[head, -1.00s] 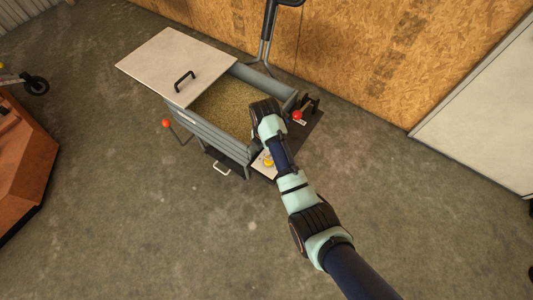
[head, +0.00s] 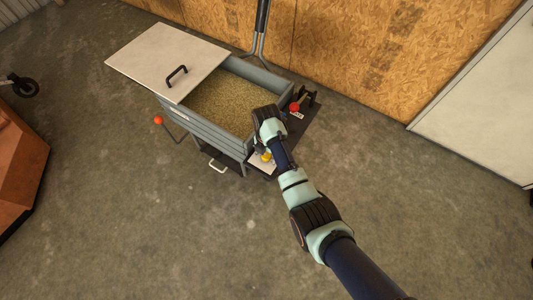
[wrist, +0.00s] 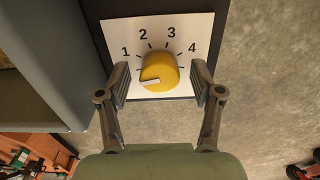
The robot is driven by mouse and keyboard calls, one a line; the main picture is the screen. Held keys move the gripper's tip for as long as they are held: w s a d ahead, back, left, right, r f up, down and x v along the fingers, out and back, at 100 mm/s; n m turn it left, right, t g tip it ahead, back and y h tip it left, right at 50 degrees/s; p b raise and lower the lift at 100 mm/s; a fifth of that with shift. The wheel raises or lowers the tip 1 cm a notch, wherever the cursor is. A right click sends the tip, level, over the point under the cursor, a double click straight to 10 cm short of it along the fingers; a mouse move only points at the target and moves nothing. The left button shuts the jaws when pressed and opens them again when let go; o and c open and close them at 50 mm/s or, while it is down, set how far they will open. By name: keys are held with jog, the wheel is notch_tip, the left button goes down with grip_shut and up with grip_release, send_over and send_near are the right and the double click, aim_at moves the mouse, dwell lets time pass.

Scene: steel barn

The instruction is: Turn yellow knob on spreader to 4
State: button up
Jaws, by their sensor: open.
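The yellow knob (wrist: 158,72) sits on a white dial plate (wrist: 190,20) marked 1 to 4. Its white pointer mark (wrist: 150,83) points left and slightly down, below the 1. The 4 is at the plate's right side. My gripper (wrist: 160,82) is open, with one finger on each side of the knob; whether they touch it I cannot tell. In the head view the yellow knob (head: 267,156) shows beside my wrist at the front corner of the spreader (head: 203,125); my fingers are mostly hidden there.
The spreader's hopper holds grain-like material (head: 235,100), and a white lid (head: 165,60) with a black handle covers its left part. A red-knobbed lever (head: 295,106) is to the right of my wrist, and an orange-knobbed lever (head: 158,120) is at left. The concrete floor in front is clear.

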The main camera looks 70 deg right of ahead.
jog(key=c, duration=1.1)
jog(key=shift+c, duration=0.2)
